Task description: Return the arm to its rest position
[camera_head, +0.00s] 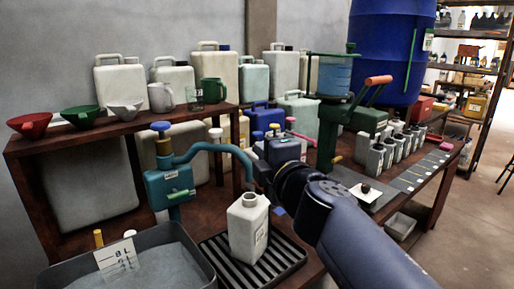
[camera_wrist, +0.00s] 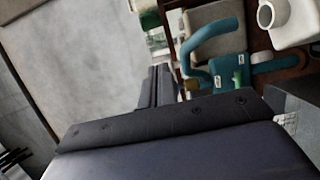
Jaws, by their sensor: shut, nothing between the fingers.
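My arm reaches in from the lower right of the head view, its wrist end over the bench close to the teal pump (camera_head: 168,188). My gripper (camera_wrist: 158,82) shows in the wrist view as two dark fingers side by side, shut with nothing between them. In the head view the fingers are hard to make out beyond the wrist. A white open-necked bottle (camera_head: 247,230) stands upright on a black ribbed tray (camera_head: 285,266), left of my wrist and below the pump's curved spout. The bottle also shows at the upper right of the wrist view (camera_wrist: 294,22).
A grey vat (camera_head: 62,272) with a level card stands at the lower left. A wooden shelf (camera_head: 70,140) holds funnels and jugs. A blue drum (camera_head: 392,50) and a green hand pump with an orange handle (camera_head: 378,80) stand behind my arm. The floor (camera_head: 470,235) at right is clear.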

